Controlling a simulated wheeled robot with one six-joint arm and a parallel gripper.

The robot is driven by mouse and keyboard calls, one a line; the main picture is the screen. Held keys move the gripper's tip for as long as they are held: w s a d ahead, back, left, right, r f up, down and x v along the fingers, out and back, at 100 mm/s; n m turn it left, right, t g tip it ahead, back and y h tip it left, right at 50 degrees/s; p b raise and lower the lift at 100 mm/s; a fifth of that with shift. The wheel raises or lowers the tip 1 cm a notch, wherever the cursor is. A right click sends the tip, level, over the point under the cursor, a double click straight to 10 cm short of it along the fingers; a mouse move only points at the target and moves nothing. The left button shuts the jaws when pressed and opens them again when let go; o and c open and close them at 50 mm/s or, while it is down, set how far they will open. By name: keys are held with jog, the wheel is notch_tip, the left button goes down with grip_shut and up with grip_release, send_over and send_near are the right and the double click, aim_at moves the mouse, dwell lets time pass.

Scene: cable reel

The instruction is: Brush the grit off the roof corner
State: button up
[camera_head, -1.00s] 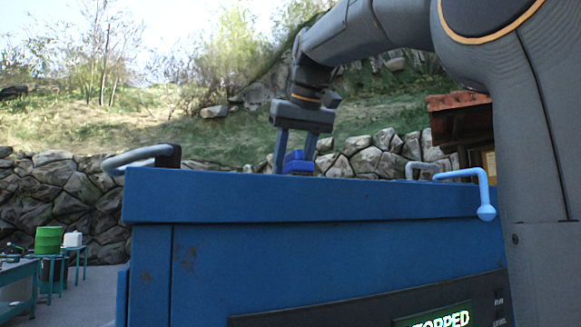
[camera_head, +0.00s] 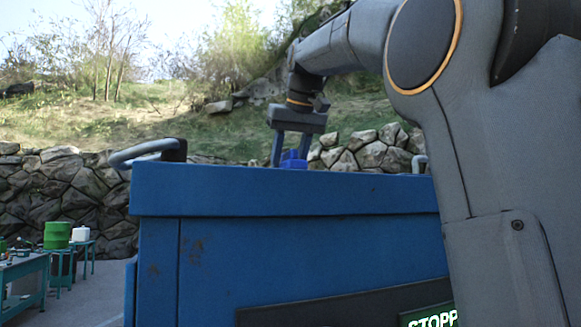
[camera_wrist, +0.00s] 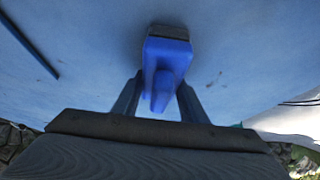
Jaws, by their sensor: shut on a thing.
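My gripper (camera_head: 291,149) is shut on a blue brush (camera_head: 293,162) just above the roof of the big blue cabinet (camera_head: 300,190). In the wrist view the blue brush (camera_wrist: 165,70) sits between my two fingers, with its dark bristle end (camera_wrist: 169,32) pointing away from me, at or close to the blue roof (camera_wrist: 240,60). I cannot tell whether the bristles touch. A few small dark specks (camera_wrist: 213,79) show on the roof to the right of the brush. In the head view the roof's top surface is hidden behind its front edge.
A grey bent handle (camera_head: 150,152) stands at the roof's left end. A dark bar or seam (camera_wrist: 30,46) shows at left in the wrist view. A workbench (camera_head: 25,280), a green drum (camera_head: 57,235) and a white canister (camera_head: 81,233) stand far left. A stone wall (camera_head: 60,190) runs behind.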

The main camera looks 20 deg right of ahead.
aim_at(305, 167)
jog(key=shift+w, duration=0.5)
jog(key=shift+d, duration=1)
jog(key=shift+s+b, duration=0.6)
jog(key=shift+s, duration=1.2)
jog(key=shift+s+f+b, duration=0.15)
jog(key=shift+s+b, duration=0.15)
jog(key=shift+s, duration=0.6)
jog(key=shift+s+f+b, duration=0.15)
jog(key=shift+s+b, duration=0.15)
jog(key=shift+s, duration=0.55)
